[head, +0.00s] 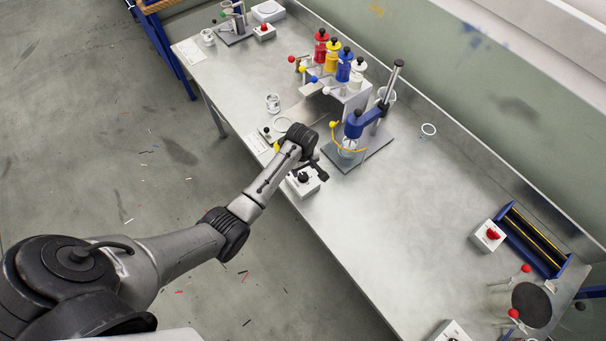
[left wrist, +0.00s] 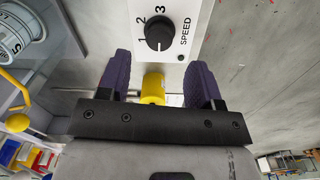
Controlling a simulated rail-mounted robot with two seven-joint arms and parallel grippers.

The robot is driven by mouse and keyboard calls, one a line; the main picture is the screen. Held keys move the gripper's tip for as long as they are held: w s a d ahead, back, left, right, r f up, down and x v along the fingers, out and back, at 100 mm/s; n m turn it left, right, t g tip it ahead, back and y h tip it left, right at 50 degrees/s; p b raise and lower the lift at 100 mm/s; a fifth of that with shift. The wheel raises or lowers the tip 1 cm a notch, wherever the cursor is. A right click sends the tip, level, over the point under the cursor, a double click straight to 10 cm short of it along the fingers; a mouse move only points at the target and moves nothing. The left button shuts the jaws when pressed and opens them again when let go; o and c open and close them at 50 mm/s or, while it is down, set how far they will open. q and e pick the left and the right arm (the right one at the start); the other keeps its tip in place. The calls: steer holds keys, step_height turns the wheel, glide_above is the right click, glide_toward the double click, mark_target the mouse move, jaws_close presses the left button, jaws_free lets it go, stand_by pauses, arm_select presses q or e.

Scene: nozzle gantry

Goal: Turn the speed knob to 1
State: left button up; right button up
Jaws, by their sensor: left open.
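The white speed control box (head: 303,186) sits near the front edge of the bench, with a black knob (head: 303,177) on top. In the left wrist view the black knob (left wrist: 159,34) shows beside the marks 1, 2 and 3 and the word SPEED. I cannot clearly tell which number it points to. My left gripper (head: 318,169) is at the box. Its purple fingers (left wrist: 160,62) are open, one on each side of the view, with the knob ahead of their tips and nothing gripped. My right gripper is not in view.
A blue-armed stirrer stand (head: 362,130) stands just behind the box. Coloured bottles (head: 338,58) stand on a rack farther back. A yellow cylinder (left wrist: 153,86) shows between the fingers in the left wrist view. The bench's middle (head: 410,210) is clear.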

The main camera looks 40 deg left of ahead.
mark_target(303, 175)
arm_select(q)
steer(key=shift+w+f+b, duration=0.1)
steer(key=shift+f+b, duration=0.25)
steer(key=shift+f, duration=2.6)
steer(key=shift+c, duration=0.4)
steer(key=c, duration=0.8)
steer(key=shift+c, duration=0.2)
steer(key=shift+r, duration=0.1)
